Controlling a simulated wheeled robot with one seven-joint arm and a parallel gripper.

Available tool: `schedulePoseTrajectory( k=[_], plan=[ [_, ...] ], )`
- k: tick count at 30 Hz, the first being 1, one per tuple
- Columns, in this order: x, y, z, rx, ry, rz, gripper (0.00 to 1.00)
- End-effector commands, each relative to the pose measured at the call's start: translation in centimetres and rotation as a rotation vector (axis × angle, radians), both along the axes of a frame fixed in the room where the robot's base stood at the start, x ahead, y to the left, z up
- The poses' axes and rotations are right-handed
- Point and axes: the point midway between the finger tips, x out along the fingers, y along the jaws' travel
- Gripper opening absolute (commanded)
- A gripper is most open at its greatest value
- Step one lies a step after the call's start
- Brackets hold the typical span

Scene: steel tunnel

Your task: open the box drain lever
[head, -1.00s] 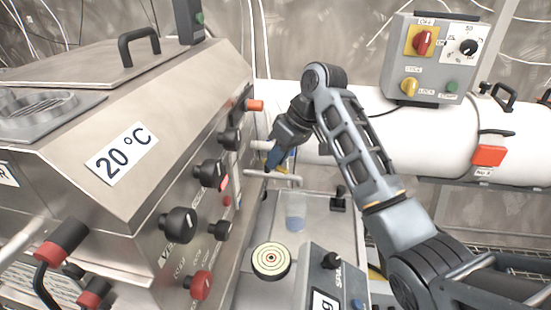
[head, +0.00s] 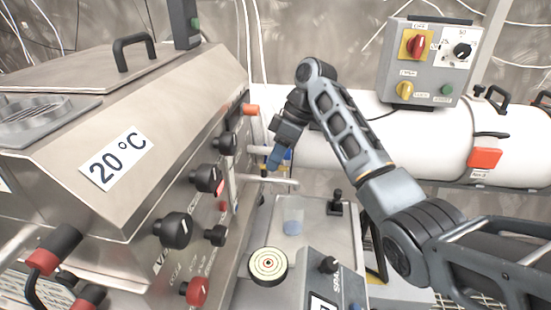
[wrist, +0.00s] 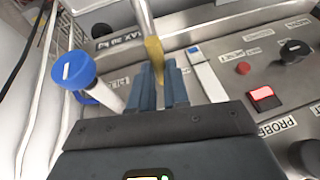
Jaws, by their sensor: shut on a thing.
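A lever with a yellow end (wrist: 154,52) on a pale metal rod sits between my two blue fingers in the wrist view. It looks like the box drain lever, but no label I can read confirms this. My gripper (wrist: 160,88) is shut on the yellow end. In the head view my gripper (head: 275,159) is beside the right face of the steel box (head: 190,100), near a horizontal metal pipe (head: 265,181). The held lever is mostly hidden there by the gripper.
A blue-knobbed valve (wrist: 75,70) is close left of my fingers in the wrist view. A panel with a red-lit switch (wrist: 262,93) lies to the right. Black knobs (head: 177,230) project from the box, and a white cylinder (head: 400,140) lies behind my arm.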

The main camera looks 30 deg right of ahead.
Motion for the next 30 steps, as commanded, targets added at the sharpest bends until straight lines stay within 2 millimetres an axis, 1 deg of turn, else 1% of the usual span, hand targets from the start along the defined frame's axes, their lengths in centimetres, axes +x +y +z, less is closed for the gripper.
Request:
schedulePoseTrajectory(
  k=[10,11,18,26,30],
  plan=[
    [0.1,0.0,0.1,-0.001,-0.003,0.002,0.00],
    [0.1,-0.1,0.1,-0.001,-0.003,0.002,0.19],
    [0.0,0.0,0.1,-0.001,-0.002,0.001,0.41],
    [0.0,-0.1,0.1,-0.001,-0.002,0.001,0.41],
    [0.0,-0.6,1.3,-0.001,-0.005,0.000,0.41]
  ],
)
